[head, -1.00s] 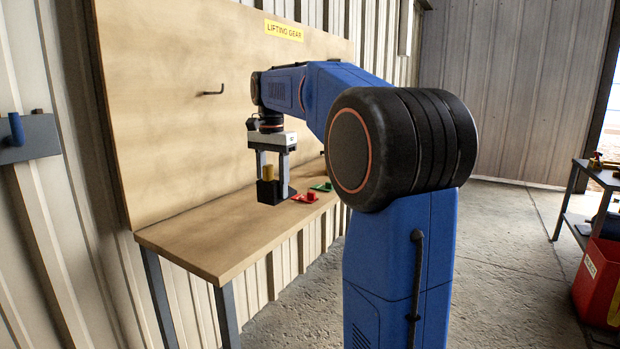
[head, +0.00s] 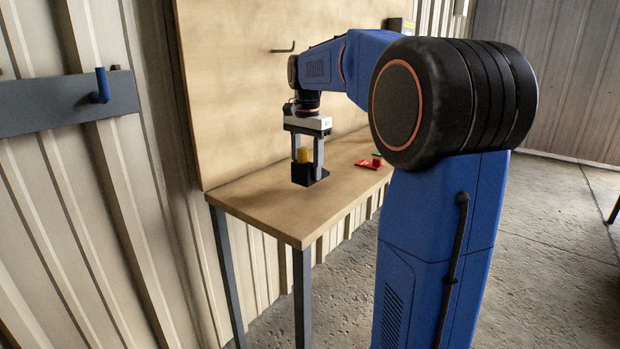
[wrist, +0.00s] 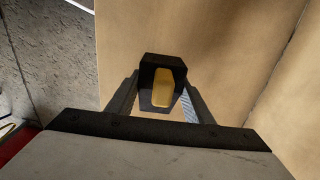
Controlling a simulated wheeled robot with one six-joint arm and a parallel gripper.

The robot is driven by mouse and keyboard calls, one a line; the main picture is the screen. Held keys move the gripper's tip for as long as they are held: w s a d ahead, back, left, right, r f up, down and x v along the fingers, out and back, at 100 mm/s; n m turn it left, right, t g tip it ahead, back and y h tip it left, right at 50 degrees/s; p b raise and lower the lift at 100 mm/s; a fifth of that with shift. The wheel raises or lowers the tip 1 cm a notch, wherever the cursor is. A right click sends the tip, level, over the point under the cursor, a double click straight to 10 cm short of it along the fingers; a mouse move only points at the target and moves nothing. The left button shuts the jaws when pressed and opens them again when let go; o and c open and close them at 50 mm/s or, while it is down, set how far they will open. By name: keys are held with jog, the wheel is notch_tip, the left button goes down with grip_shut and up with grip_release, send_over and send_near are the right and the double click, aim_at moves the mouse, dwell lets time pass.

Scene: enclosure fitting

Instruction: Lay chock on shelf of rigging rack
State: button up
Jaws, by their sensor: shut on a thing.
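The chock (head: 304,174) is a black block with a yellow upper part. It also shows in the wrist view (wrist: 161,66), between the fingers. My gripper (head: 309,158) points down and is shut on the chock, with a finger on each side. It also shows in the wrist view (wrist: 160,98). The rigging rack has a tan wooden shelf (head: 262,205) in front of an upright board (head: 230,100). The chock is over the shelf's near part. I cannot tell whether its underside touches the wood.
Small red (head: 367,165) and green (head: 376,155) items lie farther along the shelf. A hook (head: 284,48) sticks out of the board. A grey rail (head: 60,103) with a blue peg is on the wall at left. Shelf to the chock's left is bare.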

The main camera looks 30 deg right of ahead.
aim_at(308, 179)
jog(key=shift+f, duration=1.95)
jog(key=o, duration=1.4)
jog(key=shift+f, duration=0.15)
notch_tip(308, 179, up, 12)
jog(key=shift+r, duration=0.15)
jog(key=shift+s, duration=0.1)
